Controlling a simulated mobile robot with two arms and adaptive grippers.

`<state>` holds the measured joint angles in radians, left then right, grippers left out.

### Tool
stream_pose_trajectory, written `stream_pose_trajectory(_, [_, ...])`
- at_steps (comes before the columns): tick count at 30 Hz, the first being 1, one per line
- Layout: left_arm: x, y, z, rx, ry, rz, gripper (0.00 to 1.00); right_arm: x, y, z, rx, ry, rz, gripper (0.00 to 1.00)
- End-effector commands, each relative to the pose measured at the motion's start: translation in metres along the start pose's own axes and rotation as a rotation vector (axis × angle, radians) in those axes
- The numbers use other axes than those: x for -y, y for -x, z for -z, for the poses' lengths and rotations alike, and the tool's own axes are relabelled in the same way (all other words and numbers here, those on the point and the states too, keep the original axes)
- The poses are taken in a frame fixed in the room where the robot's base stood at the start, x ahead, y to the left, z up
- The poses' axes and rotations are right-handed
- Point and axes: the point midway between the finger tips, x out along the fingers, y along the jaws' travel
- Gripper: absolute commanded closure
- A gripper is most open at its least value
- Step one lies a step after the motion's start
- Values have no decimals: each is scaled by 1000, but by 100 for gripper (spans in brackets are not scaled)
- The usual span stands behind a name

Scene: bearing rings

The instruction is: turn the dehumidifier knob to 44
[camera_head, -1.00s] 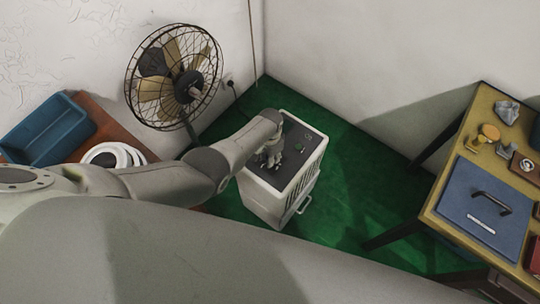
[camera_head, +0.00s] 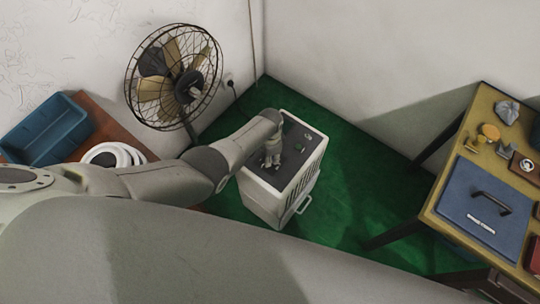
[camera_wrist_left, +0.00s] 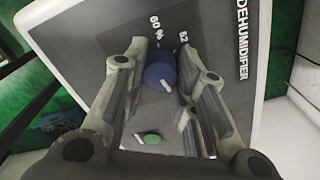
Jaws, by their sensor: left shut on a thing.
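The dehumidifier (camera_head: 262,200) is a white box with a dark top panel, standing on the green floor. In the left wrist view its panel (camera_wrist_left: 95,45) carries a round blue knob (camera_wrist_left: 158,70) with a white pointer mark on its lower right edge. The labels "60 %" and "52" show beyond the knob. My left gripper (camera_head: 270,160) points down onto the panel; in the wrist view its fingers (camera_wrist_left: 163,62) are shut on the knob, one on each side. The knob is hidden behind the gripper in the head view. My right gripper is not in view.
A green button (camera_wrist_left: 148,137) sits on the panel nearer the wrist. A caged fan (camera_head: 175,78) stands behind, left of the dehumidifier. A blue bin (camera_head: 45,128) and white rings (camera_head: 113,155) are at left. A yellow table (camera_head: 450,185) stands at right. Green floor between is clear.

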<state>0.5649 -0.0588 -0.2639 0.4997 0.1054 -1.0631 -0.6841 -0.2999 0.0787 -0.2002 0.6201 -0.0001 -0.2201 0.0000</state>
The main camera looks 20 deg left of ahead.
Motion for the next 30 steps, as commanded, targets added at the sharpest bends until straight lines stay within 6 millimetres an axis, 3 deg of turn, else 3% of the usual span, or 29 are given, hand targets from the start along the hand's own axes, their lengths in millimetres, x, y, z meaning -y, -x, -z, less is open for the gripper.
stream_pose_trajectory(1, [0, 0, 0, -1, -2, 1, 98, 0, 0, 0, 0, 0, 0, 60])
stream_pose_trajectory(2, [0, 0, 0, -1, -2, 2, 70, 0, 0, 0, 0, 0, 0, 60])
stream_pose_trajectory(7, [0, 0, 0, 0, -1, 1, 50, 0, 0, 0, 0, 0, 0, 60])
stream_pose_trajectory(20, [0, 3, 0, -1, 0, 1, 50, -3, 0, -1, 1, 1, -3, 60])
stream_pose_trajectory(30, [0, 27, 0, -2, 0, 2, 50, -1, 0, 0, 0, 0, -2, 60])
